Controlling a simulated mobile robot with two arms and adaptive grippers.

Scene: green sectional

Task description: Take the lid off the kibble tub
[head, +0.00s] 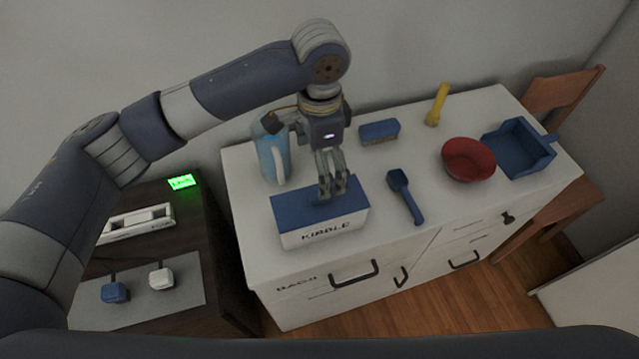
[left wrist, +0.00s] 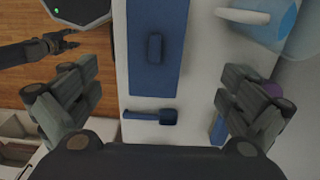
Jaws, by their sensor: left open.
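The kibble tub (head: 325,232) is a white box marked KIBBLE at the front left of the white cabinet. Its flat blue lid (head: 295,205) is on top, and in the left wrist view the lid (left wrist: 155,75) shows a small raised blue handle (left wrist: 155,47). My left gripper (head: 333,192) points down over the lid and hides the handle in the head view. In the left wrist view its fingers (left wrist: 157,75) are wide apart with nothing between them. A dark gripper, apparently my right one (left wrist: 68,42), shows small over the floor; its jaws are unclear.
A blue pitcher (head: 272,155) stands close behind the tub. A blue scoop (head: 405,195) lies to its right. A brush (head: 380,132), yellow object (head: 437,105), red bowl (head: 468,160) and blue dustpan (head: 518,148) are farther away. A dark side table (head: 190,215) stands left.

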